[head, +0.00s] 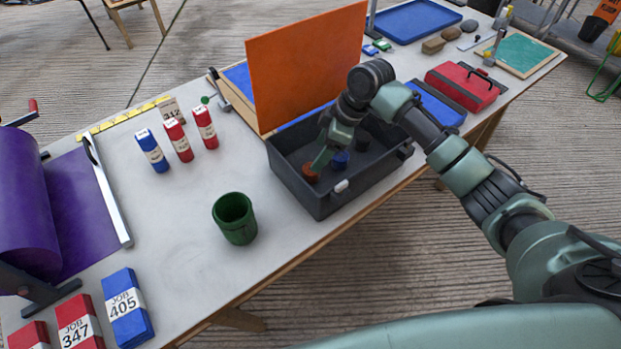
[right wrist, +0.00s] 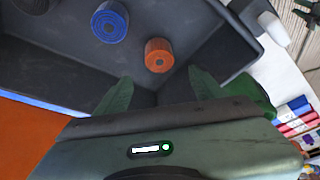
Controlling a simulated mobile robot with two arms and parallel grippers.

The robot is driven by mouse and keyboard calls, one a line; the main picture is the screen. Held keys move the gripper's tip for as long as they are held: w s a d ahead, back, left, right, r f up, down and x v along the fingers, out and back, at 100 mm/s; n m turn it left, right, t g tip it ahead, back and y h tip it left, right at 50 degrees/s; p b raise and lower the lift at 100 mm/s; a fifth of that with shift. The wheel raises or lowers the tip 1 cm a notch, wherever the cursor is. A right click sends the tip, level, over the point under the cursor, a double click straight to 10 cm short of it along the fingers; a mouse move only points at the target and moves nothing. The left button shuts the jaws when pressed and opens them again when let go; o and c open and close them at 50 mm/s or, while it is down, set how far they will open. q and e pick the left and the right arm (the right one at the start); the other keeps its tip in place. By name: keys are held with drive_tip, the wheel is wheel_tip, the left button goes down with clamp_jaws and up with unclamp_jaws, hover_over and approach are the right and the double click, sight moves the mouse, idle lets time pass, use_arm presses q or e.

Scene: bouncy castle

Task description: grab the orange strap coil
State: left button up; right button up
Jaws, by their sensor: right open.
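The orange strap coil (head: 311,172) lies in the dark grey open box (head: 322,205), near its left end. In the right wrist view the orange coil (right wrist: 159,55) sits on the box floor, ahead of and between the fingertips. My right gripper (head: 322,160) reaches down into the box beside the orange coil. In the right wrist view its two fingers (right wrist: 160,90) are apart with nothing between them. A blue coil (head: 340,159) and a black coil (head: 362,140) lie farther right in the box. My left gripper is not in view.
An orange panel (head: 306,70) stands upright behind the box. A red case (head: 461,86) is to the right. The tabletop around the cup is clear.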

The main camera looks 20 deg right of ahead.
drive_tip(key=shift+w+a+f, duration=0.1)
drive_tip(key=shift+f, duration=0.65)
drive_tip(key=p+x, duration=0.1)
drive_tip(key=x, duration=0.6)
drive_tip(key=shift+f, duration=0.1)
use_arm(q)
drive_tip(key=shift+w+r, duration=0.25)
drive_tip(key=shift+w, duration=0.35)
use_arm(e)
drive_tip(key=shift+c, duration=0.2)
clamp_jaws()
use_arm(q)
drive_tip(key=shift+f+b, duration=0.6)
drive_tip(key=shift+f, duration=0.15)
use_arm(e)
wheel_tip(320, 180, up, 20)
